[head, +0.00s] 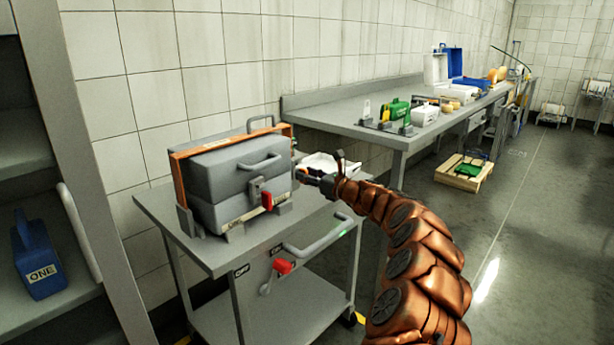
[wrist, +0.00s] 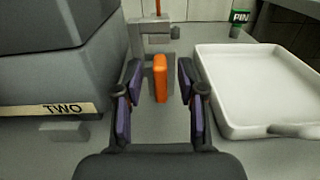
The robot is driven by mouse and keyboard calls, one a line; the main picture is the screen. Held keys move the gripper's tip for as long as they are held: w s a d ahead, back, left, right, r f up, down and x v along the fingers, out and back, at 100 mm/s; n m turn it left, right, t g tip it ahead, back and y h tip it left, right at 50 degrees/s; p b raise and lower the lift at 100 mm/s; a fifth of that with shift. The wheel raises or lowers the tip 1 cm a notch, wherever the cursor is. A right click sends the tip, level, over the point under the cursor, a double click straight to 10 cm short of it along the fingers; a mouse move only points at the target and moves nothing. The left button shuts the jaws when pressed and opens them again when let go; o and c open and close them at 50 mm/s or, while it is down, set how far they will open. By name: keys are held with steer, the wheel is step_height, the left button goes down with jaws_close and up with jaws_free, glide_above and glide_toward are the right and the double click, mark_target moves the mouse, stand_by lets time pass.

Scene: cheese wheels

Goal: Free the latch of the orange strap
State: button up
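A grey case (head: 232,172) stands on a cart, with the orange strap (head: 180,181) running around it. In the wrist view the strap (wrist: 157,7) drops to a grey bracket behind an upright orange latch lever (wrist: 160,80). My gripper (head: 325,184) is at the right side of the case, and its fingers (wrist: 159,86) are open. The orange lever shows between the two fingers with a gap on each side; no contact is visible. Whether it is fully between the pads in depth is hard to tell. The head view hides this lever.
A white tray (wrist: 262,92) lies close right of my fingers. The case's wall with a TWO label (wrist: 70,109) is close left. A green PIN object (wrist: 239,19) stands behind. The cart (head: 205,250) has a red-handled lever (head: 283,266) on its front. A long bench (head: 340,117) is beyond.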

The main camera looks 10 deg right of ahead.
steer(key=shift+w, duration=0.15)
steer(key=shift+c, duration=0.3)
jaws_close()
